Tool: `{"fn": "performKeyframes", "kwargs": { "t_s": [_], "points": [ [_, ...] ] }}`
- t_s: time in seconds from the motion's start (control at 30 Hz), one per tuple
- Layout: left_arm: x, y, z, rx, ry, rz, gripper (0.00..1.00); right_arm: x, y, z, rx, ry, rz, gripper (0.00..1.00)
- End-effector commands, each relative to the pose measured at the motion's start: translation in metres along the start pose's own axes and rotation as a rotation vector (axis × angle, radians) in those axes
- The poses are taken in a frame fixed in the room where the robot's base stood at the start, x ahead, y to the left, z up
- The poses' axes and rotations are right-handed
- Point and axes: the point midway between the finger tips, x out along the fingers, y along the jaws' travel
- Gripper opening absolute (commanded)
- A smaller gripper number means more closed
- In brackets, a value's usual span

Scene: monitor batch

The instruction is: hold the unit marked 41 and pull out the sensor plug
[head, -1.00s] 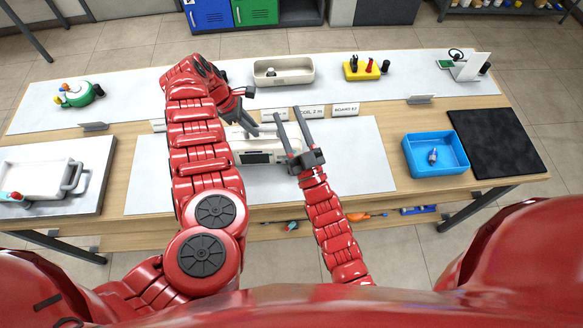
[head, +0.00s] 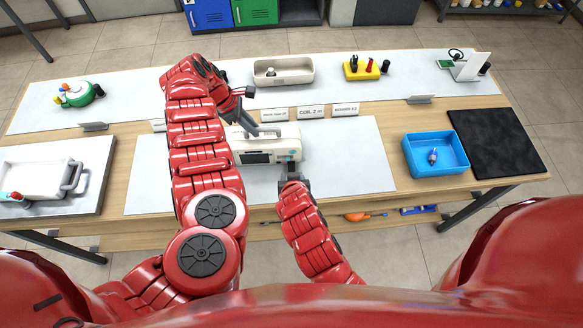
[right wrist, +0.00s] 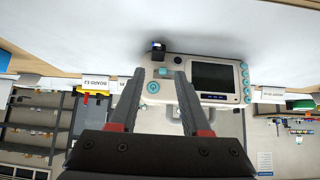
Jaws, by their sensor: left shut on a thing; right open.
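The white unit (head: 268,157), a monitor with a dark screen and a handle on top, stands on the grey mat; no number 41 is legible. My left gripper (head: 250,129) is shut at the handle, its tips partly hidden by my arm. The right wrist view shows the unit (right wrist: 172,72) inverted, with a screen, teal knobs and buttons. My right gripper (head: 292,172) is at the unit's front right. Its open fingers (right wrist: 160,76) point towards the plug with nothing between them.
Small label cards (head: 311,112) stand behind the unit. A blue tray (head: 408,158) with a small item and a black mat (head: 495,142) lie to the right. A beige bin (head: 284,82) and a yellow tool holder (head: 361,76) stand at the back. The mat's right part is clear.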

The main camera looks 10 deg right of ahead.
Motion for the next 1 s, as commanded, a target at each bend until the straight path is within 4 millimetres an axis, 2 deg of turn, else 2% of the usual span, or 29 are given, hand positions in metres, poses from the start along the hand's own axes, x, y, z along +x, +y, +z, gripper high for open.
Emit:
{"fn": "performKeyframes", "kwargs": {
  "t_s": [0.17,0.7,1.0],
  "points": [
    [0.0,0.0,0.0,0.001,-0.001,0.001,0.0,0.007,0.002,0.004,0.005,-0.02,0.014,0.47],
    [0.0,0.0,0.0,0.0,-0.001,0.001,0.0,0.079,0.003,0.005,0.004,-0.019,0.011,0.47],
    [0.0,0.0,0.0,0.001,0.0,0.001,0.0,0.089,0.003,0.005,0.005,-0.016,0.01,0.47]
  ]
}}
